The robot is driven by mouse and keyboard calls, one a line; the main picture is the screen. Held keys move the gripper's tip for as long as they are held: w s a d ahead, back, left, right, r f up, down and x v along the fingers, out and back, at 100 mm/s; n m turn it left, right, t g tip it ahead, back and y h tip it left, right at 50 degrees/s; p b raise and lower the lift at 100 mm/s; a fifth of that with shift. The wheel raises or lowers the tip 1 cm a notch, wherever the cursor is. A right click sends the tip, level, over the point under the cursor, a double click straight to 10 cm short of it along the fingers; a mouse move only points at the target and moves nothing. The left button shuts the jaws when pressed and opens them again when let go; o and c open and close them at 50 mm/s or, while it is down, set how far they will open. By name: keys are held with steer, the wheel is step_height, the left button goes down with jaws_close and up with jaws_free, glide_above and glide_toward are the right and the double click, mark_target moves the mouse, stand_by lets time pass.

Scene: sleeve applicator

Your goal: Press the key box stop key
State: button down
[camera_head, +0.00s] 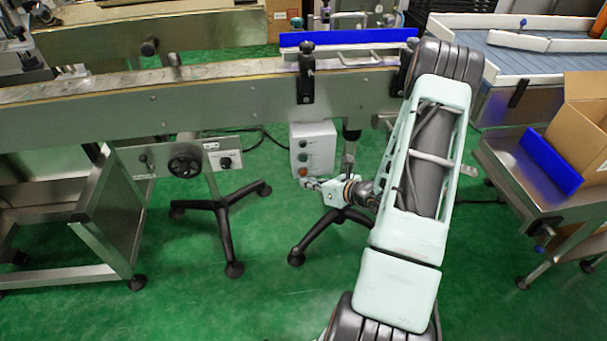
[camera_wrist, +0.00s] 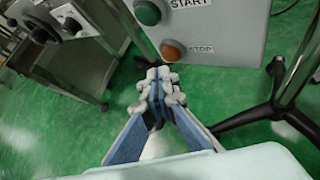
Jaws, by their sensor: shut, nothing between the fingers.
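The key box (camera_head: 314,148) is a light grey box hanging below the conveyor, with several round controls on its front. In the wrist view the key box (camera_wrist: 222,28) fills the top middle. Its green START key (camera_wrist: 147,13) is upper left and its orange-red STOP key (camera_wrist: 172,49) sits below, beside the STOP label. My gripper (camera_wrist: 158,75) is shut and empty, its tips showing just below the stop key in the picture. Whether they touch it I cannot tell. In the head view my gripper (camera_head: 308,183) is at the box's lower edge, near the stop key (camera_head: 303,171).
The conveyor (camera_head: 220,99) runs across above the key box. A black-legged stand (camera_head: 335,222) is below and right of it, close to my gripper. A handwheel (camera_head: 185,162) is to the left. Green floor (camera_head: 240,250) is open in front.

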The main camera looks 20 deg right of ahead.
steer(key=s, duration=0.2)
steer(key=s+a, duration=0.1)
steer(key=s, duration=0.1)
steer(key=shift+s+a, duration=0.15)
steer(key=shift+s, duration=0.25)
stand_by(0.5)
